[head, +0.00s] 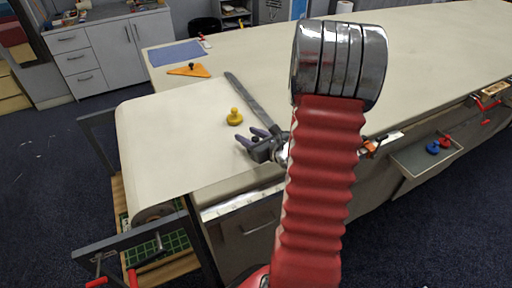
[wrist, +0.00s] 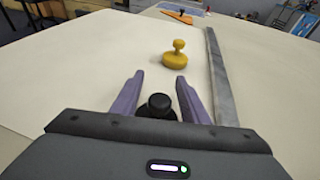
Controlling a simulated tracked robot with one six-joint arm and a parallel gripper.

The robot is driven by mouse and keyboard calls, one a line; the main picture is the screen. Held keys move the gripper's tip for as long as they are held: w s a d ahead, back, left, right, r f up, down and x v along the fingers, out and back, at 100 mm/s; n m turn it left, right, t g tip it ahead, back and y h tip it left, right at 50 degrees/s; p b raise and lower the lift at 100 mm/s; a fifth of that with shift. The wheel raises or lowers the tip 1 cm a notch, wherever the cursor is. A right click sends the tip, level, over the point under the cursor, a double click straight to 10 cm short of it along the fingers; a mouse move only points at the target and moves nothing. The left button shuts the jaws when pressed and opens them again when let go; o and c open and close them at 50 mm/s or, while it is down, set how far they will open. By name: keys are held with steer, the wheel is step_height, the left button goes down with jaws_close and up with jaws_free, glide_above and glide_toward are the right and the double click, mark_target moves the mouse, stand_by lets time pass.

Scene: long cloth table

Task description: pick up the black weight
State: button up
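The black weight (wrist: 158,106), with a round knob on top, stands on the cloth table in the wrist view. It is just in front of my gripper (wrist: 157,85), between the two purple fingers. The fingers are apart, with a gap to the knob on both sides; the weight's base is partly hidden by the gripper body. In the head view my gripper (head: 256,137) is low over the table near its front edge, its fingers pointing left and away. The weight is hard to make out there.
A yellow weight (head: 235,117) stands just beyond my gripper. A long grey metal bar (head: 252,97) lies to its right. An orange triangle (head: 188,71) and a blue mat (head: 176,53) lie farther back. The cloth left of the yellow weight is clear.

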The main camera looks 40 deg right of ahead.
jaws_close()
stand_by(0.3)
steer(key=shift+r, duration=0.1)
step_height(320, 180, up, 10)
stand_by(1.0)
stand_by(0.4)
